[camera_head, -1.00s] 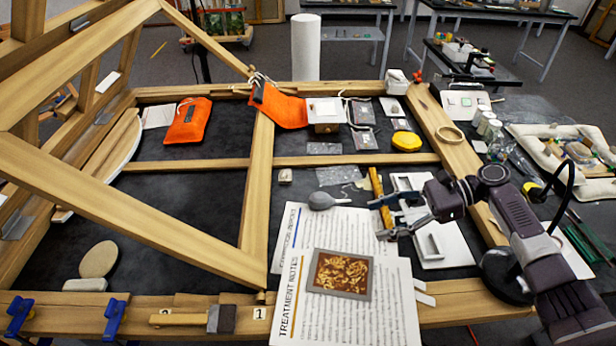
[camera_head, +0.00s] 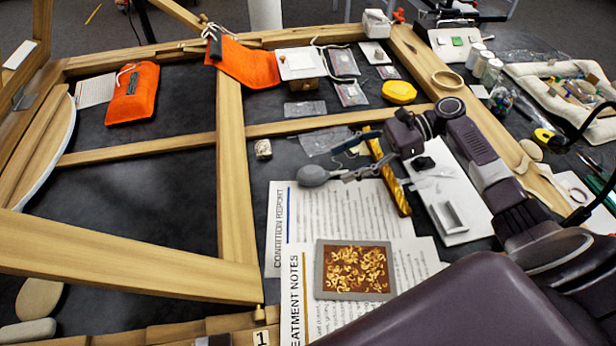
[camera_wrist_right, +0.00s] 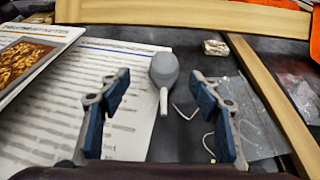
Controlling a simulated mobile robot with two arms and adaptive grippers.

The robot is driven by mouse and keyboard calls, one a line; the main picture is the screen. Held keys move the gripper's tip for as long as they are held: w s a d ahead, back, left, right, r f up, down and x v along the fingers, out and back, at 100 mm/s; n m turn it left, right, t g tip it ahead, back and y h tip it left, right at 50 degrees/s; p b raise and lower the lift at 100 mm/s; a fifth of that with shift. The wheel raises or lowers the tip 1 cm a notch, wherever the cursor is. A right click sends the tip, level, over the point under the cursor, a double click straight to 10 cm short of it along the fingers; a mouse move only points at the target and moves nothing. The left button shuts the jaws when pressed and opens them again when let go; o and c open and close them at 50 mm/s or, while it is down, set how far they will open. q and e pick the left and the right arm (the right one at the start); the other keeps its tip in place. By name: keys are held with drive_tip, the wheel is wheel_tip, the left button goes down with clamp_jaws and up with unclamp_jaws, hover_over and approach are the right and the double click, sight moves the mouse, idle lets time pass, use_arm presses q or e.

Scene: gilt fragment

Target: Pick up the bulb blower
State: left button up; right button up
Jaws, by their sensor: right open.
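The bulb blower (camera_head: 312,175) is a grey rubber bulb with a thin pale nozzle. It lies by the top edge of the condition report sheet (camera_head: 280,225). My right gripper (camera_head: 342,163) is open just to the right of the bulb in the head view. In the right wrist view, the bulb blower (camera_wrist_right: 164,70) lies ahead between the two blue-padded fingers (camera_wrist_right: 160,82), its nozzle pointing back towards the wrist. The fingers stand apart with clear gaps on both sides, and nothing is gripped. My left gripper is out of view.
A framed gilt fragment picture (camera_head: 352,270) lies on the treatment notes. A yellow-brown rod (camera_head: 390,178) and a white tray (camera_head: 452,217) are right of the gripper. A small block (camera_head: 263,149) and clear bags (camera_head: 325,141) lie behind the blower. Wooden frame bars (camera_head: 230,180) rise at left.

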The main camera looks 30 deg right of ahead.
sight(322, 170)
drive_tip(key=shift+w+f, duration=0.3)
drive_tip(key=shift+f, duration=0.25)
drive_tip(key=shift+w+a+f, duration=0.1)
drive_tip(key=shift+w+a, duration=0.1)
drive_tip(key=shift+w, duration=0.05)
drive_tip(key=shift+w+a+f+p, duration=0.1)
drive_tip(key=shift+a+p, duration=0.05)
drive_tip(key=shift+a, duration=0.45)
drive_tip(key=shift+a+f+p, duration=0.1)
drive_tip(key=shift+a+p, duration=0.05)
drive_tip(key=shift+a, duration=0.4)
drive_tip(key=p+x, duration=0.1)
drive_tip(key=x, duration=0.3)
drive_tip(key=shift+w+a, duration=0.15)
drive_tip(key=shift+a, duration=0.1)
drive_tip(key=shift+a+f, duration=0.15)
drive_tip(key=shift+a, duration=0.05)
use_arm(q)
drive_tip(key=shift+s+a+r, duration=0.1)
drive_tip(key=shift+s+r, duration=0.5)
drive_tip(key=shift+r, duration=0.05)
use_arm(e)
drive_tip(key=c, duration=1.3)
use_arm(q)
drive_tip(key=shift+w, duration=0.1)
use_arm(e)
drive_tip(key=shift+o, duration=0.2)
